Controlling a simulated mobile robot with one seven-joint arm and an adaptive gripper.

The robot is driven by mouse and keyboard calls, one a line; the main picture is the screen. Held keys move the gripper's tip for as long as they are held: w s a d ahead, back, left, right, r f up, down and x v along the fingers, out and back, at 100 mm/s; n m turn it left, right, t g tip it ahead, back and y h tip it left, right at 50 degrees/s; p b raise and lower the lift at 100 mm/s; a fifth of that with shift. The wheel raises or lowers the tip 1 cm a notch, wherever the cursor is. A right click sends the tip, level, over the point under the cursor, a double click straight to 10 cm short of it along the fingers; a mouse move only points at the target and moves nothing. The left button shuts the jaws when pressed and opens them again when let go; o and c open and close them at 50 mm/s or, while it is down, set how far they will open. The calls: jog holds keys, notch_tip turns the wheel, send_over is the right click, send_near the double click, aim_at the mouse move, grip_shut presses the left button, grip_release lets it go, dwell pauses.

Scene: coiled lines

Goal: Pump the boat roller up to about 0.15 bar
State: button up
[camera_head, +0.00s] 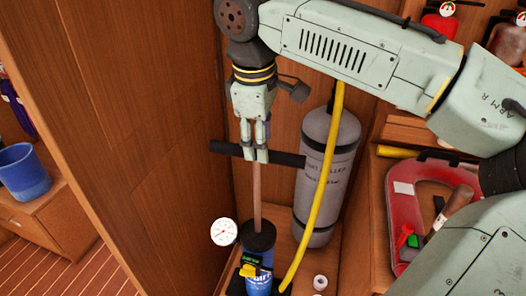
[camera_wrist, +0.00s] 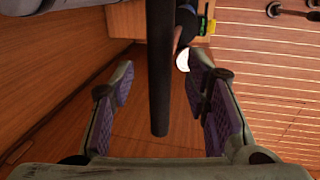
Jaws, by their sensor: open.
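The hand pump stands upright with a blue barrel (camera_head: 259,283) and black top. Its rod (camera_head: 257,195) is drawn out, and the black crossbar handle (camera_head: 285,158) sits high above the barrel. My gripper (camera_head: 256,155) is over the handle with fingers pointing down. In the wrist view the handle (camera_wrist: 159,70) runs between the two spread, purple-padded fingers. The round white gauge (camera_head: 224,232) is beside the pump; its reading is too small to tell. The grey boat roller (camera_head: 327,175) stands upright behind. A yellow hose (camera_head: 326,190) runs down to the pump's foot.
A yellow-and-green fitting (camera_head: 250,268) is on the pump's front. A wooden wall (camera_head: 120,120) is close at left. A blue bucket (camera_head: 24,172) stands at far left. A small white ring (camera_head: 320,282) lies beside the pump.

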jog(key=shift+w+d+f, duration=0.1)
jog(key=shift+w+f, duration=0.1)
jog(key=shift+f, duration=0.95)
jog(key=shift+w+d+f, duration=0.1)
jog(key=shift+w+f, duration=0.1)
jog(key=shift+f, duration=0.9)
jog(key=shift+c, duration=0.2)
grip_shut()
